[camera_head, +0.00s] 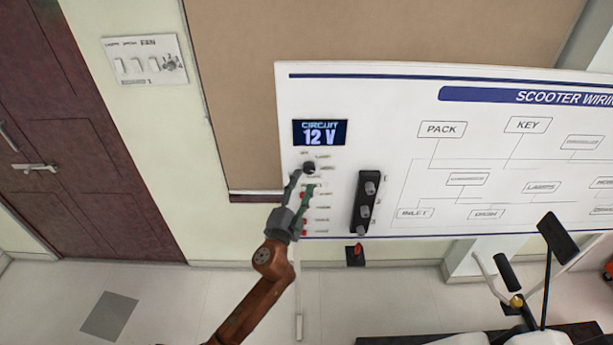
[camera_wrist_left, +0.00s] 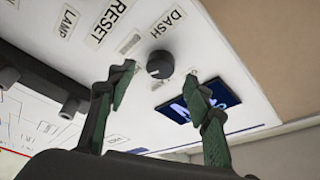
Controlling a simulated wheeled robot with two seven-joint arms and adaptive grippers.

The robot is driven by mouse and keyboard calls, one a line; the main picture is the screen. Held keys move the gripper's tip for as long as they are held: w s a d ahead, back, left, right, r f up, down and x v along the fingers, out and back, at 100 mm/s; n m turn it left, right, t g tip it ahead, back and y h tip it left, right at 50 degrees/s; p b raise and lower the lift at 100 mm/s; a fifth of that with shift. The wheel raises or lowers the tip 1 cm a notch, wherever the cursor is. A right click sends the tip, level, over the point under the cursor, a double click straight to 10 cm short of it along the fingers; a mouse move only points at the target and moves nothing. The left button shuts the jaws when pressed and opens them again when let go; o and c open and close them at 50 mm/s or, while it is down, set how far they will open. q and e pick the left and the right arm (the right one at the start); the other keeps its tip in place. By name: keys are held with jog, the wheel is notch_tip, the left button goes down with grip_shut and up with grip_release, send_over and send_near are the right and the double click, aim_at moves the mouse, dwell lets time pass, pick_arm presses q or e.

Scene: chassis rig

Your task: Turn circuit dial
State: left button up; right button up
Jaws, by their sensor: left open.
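The circuit dial (camera_head: 309,167) is a small dark round knob on the white wiring board, just below a dark display (camera_head: 320,132) reading "CIRCUIT 12 V". My left gripper (camera_head: 301,182) is at the board just below the dial, its two green-padded fingers apart. In the left wrist view the dial (camera_wrist_left: 160,64) appears between and slightly beyond the spread fingertips (camera_wrist_left: 161,75), with nothing held. I cannot tell whether a finger touches it. Small labels such as "DASH" and "RESET" surround the dial; its pointer direction is too small to read. My right gripper is not in view.
A black block with several knobs (camera_head: 367,203) is mounted right of my left gripper. Red switches (camera_head: 303,221) sit below the dial, partly behind the gripper. A scooter (camera_head: 530,275) stands at lower right. A fan switch panel (camera_head: 146,60) hangs at left.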

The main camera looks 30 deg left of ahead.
pick_arm(q)
jog(key=v, duration=0.8)
notch_tip(320, 180, down, 28)
jog(key=w+a+n+g+b, duration=0.2)
jog(key=g+b, duration=0.2)
jog(key=b, duration=0.1)
jog(key=s+a+f+n+g+h+b, duration=0.1)
jog(key=s+f+g+b, duration=0.3)
jog(key=f, duration=1.2)
jog(key=s+a+f+n+g+b, duration=0.15)
jog(key=s+f, duration=0.35)
jog(key=f, duration=1.1)
jog(key=s+f+n+g+b, duration=0.1)
jog(key=s+f+g+b, duration=0.1)
jog(key=s+f, duration=0.8)
jog(key=s+f+n+g+b, duration=0.1)
jog(key=s+f+g+b, duration=0.15)
jog(key=s+f, duration=0.85)
jog(key=s+f+n+g+b, duration=0.1)
jog(key=s+f+g, duration=0.1)
jog(key=s+f, duration=0.6)
jog(key=s+d+f+n+g+h+b, duration=0.1)
jog(key=s+f, duration=0.6)
jog(key=s, duration=0.7)
jog(key=shift+s+d+f+n+g+b, duration=0.35)
jog(key=shift+n+g+b, duration=0.35)
jog(key=shift+g, duration=0.3)
